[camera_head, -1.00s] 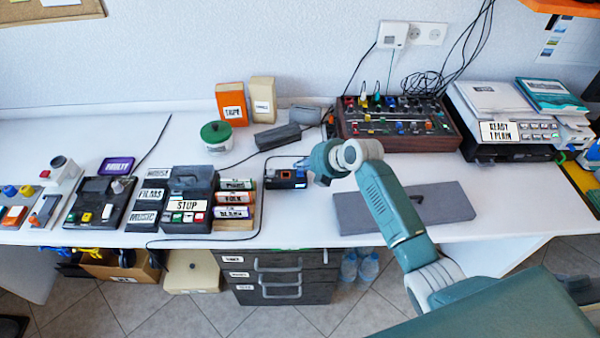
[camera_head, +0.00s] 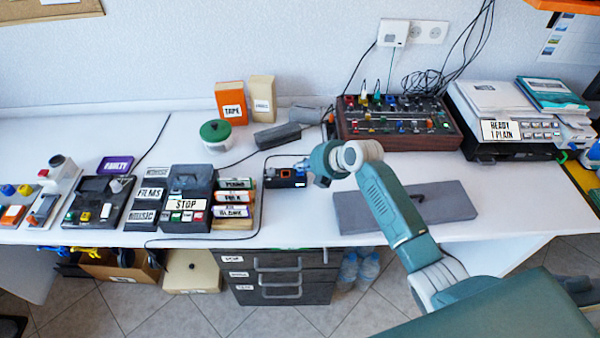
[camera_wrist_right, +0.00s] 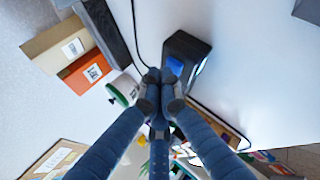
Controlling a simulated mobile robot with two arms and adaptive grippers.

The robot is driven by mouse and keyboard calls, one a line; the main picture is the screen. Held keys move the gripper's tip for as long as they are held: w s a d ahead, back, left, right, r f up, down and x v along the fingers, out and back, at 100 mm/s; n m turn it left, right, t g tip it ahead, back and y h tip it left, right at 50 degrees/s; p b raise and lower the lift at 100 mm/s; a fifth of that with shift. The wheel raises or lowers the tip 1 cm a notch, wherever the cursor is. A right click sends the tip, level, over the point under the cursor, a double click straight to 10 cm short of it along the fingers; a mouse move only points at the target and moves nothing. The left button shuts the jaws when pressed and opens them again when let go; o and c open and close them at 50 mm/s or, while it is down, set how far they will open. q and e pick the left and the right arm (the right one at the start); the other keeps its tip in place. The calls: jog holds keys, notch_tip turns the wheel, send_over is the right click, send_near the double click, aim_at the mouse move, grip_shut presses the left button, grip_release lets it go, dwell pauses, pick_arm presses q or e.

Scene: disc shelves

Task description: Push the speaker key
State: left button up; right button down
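A small black box (camera_head: 284,181) with an orange key and a small blue patch lies on the white desk, left of my right gripper (camera_head: 303,166). I cannot read a speaker label on it. In the right wrist view a dark box (camera_wrist_right: 186,50) with a blue key (camera_wrist_right: 174,66) lies at the fingertips. My right gripper (camera_wrist_right: 158,88) has its blue fingers drawn together, with nothing seen between them. The tips overlap the near end of the box in the picture; I cannot tell whether they touch it. My left gripper is not in view.
A tape deck (camera_head: 187,190) marked STOP stands to the left, with a cassette rack (camera_head: 235,221) beside it. A mixer (camera_head: 395,145) stands behind my arm. A flat grey case (camera_head: 440,206) lies under my forearm. A green-lidded jar (camera_head: 216,135) stands behind. A cable runs across the desk.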

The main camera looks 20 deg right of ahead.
aim_at(302, 173)
jog(key=shift+f, duration=0.2)
dwell(0.5)
jog(key=shift+r, duration=0.15)
jog(key=shift+r+p, duration=0.3)
jog(key=shift+r, duration=0.25)
notch_tip(302, 173, up, 6)
jog(key=p, duration=0.4)
jog(key=shift+p, duration=0.35)
